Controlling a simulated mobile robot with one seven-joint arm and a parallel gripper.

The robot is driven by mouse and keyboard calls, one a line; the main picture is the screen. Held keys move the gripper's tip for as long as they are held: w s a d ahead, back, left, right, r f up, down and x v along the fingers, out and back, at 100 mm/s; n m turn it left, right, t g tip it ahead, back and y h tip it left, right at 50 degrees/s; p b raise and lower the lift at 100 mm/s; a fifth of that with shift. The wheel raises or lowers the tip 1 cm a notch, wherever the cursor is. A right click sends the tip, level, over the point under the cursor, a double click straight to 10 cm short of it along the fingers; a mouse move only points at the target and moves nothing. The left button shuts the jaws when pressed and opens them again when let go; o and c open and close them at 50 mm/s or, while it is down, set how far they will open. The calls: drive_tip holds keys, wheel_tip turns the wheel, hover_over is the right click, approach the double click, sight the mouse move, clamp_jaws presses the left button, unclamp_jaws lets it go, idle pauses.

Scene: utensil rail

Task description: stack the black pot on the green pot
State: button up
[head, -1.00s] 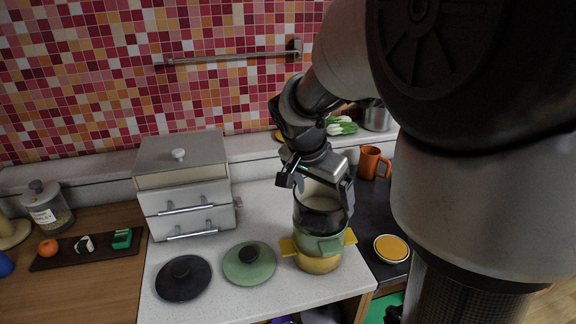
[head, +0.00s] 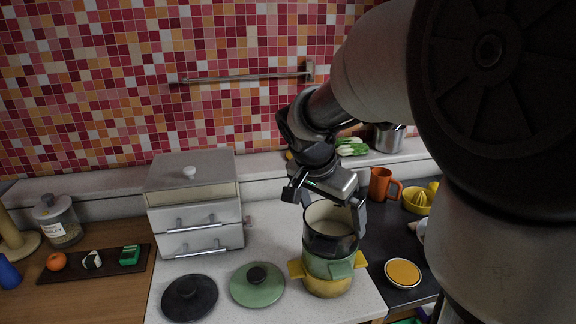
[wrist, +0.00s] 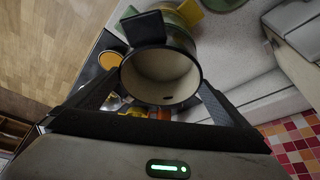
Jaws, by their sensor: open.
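The black pot (head: 330,240) sits upright on top of the green pot (head: 330,266), which rests on a yellow pot (head: 327,285) on the white counter. My gripper (head: 330,207) is open just above the black pot, with its fingers on either side of the rim. In the wrist view the black pot (wrist: 160,76) shows its pale inside and dark rim between my open fingers. Whether the fingers touch the pot I cannot tell. The green pot (wrist: 189,13) is mostly hidden behind it there.
A black lid (head: 189,298) and a green lid (head: 257,286) lie left of the stack. A grey drawer box (head: 195,205) stands behind them. An orange mug (head: 382,184) and an orange-topped dish (head: 403,273) are to the right. A rail (head: 240,77) hangs on the tiled wall.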

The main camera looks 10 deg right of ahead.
drive_tip(key=p+v, duration=0.1)
drive_tip(key=v, duration=1.3)
drive_tip(key=shift+a+r+p, duration=0.15)
drive_tip(key=shift+r+p, duration=0.15)
drive_tip(key=shift+r, duration=0.05)
drive_tip(key=s+a+r+n+t+y+p, duration=0.1)
drive_tip(key=s+n+p, duration=0.3)
drive_tip(key=s+n, duration=0.1)
drive_tip(key=s+a+r+n+t+y+p, duration=0.2)
drive_tip(key=s+n+p, duration=0.3)
drive_tip(key=s, duration=0.3)
drive_tip(key=shift+s+r+n+y, duration=0.25)
drive_tip(key=shift+n+y, duration=0.05)
drive_tip(key=shift+n, duration=0.2)
